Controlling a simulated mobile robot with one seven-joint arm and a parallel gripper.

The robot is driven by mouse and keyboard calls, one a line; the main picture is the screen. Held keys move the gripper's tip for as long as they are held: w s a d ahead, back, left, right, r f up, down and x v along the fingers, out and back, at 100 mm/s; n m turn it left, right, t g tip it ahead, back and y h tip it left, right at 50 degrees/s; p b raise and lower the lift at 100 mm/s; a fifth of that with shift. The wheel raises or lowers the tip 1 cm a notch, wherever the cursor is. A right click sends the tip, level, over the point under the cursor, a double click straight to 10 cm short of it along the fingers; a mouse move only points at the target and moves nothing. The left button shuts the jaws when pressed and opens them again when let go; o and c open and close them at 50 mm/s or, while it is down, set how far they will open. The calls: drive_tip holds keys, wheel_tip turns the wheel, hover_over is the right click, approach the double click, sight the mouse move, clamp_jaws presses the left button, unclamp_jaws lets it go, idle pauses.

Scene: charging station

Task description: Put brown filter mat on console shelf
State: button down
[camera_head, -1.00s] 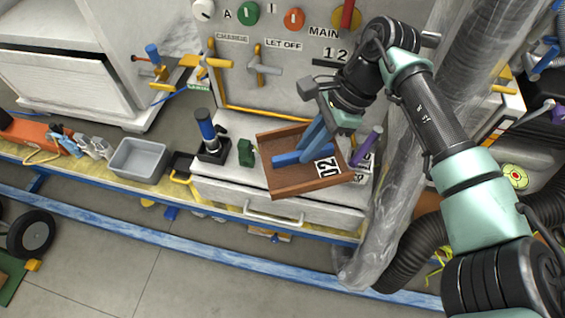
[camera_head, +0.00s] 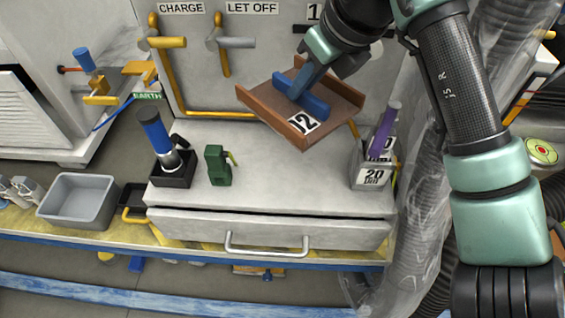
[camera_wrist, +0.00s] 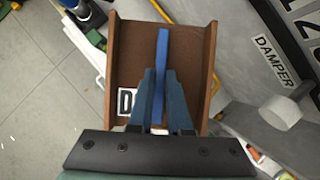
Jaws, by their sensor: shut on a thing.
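The brown filter mat (camera_head: 337,99) is a shallow brown tray with raised side walls, a blue handle bar and a black-and-white label. My gripper (camera_head: 300,88) is shut on the blue handle in the middle of it. In the wrist view my gripper's fingers (camera_wrist: 159,88) pinch the blue bar, with the brown mat (camera_wrist: 128,65) beneath. The mat looks tilted and appears held above the back right of the console shelf (camera_head: 265,190), apart from it. The shelf is a light grey top over a drawer with a handle.
On the shelf stand a blue-handled tool in a black holder (camera_head: 165,150), a green block (camera_head: 217,166) and a purple-handled item in a grey holder (camera_head: 375,165). Between the green block and the grey holder the top is clear. A clear plastic-wrapped duct (camera_head: 425,190) stands to the right.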

sight(334, 127)
wheel_tip(334, 127, down, 17)
drive_tip(key=b, duration=0.3)
drive_tip(key=shift+r+b, duration=0.1)
drive_tip(key=shift+b, duration=0.2)
drive_tip(key=shift+r, duration=0.1)
drive_tip(key=c, duration=0.9)
unclamp_jaws()
drive_tip(key=shift+o, duration=0.2)
drive_tip(key=shift+s+d+r, duration=0.1)
drive_tip(key=shift+d+r, duration=0.05)
drive_tip(key=shift+r, duration=0.25)
drive_tip(key=p+v, duration=0.2)
drive_tip(key=v, duration=0.9)
drive_tip(key=shift+r+p, duration=0.1)
drive_tip(key=shift+p, duration=0.2)
